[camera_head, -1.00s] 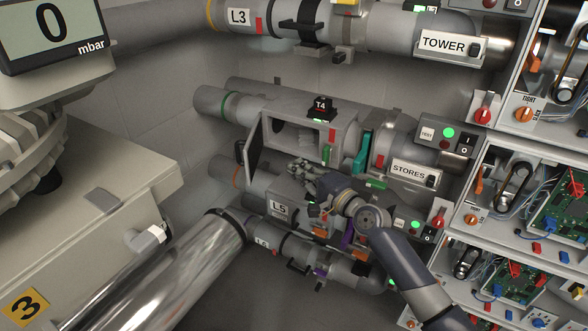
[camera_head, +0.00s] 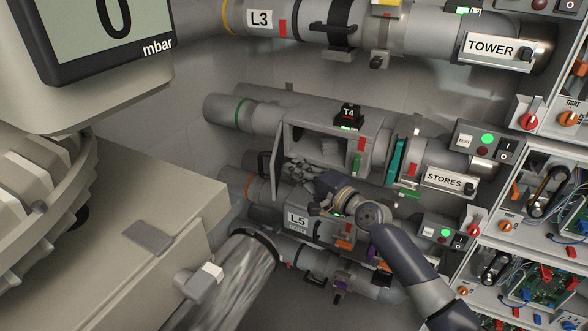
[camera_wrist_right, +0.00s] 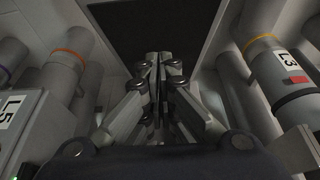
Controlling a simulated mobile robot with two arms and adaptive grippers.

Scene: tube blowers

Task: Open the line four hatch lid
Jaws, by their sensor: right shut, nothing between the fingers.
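The line four box carries a black T4 block (camera_head: 348,115) and sits on the grey pipe between the L3 and L5 lines. Its hatch opening (camera_head: 318,142) faces me and shows the inside. The dark-faced hatch lid (camera_head: 277,150) stands swung out at the opening's left edge. My right gripper (camera_head: 296,167) is shut and empty, just below the opening and close to the lid's lower right. I cannot tell whether it touches the lid. The wrist view shows the closed fingers (camera_wrist_right: 158,75) below a dark panel (camera_wrist_right: 153,28), apparently the lid. My left gripper is out of view.
The L3 pipe (camera_head: 330,28) runs above, and the L5 line (camera_head: 297,219) lies close below my right arm. Circuit racks (camera_head: 545,205) stand at the right. A pale cabinet (camera_head: 100,240) and a shiny cylinder (camera_head: 235,290) fill the lower left.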

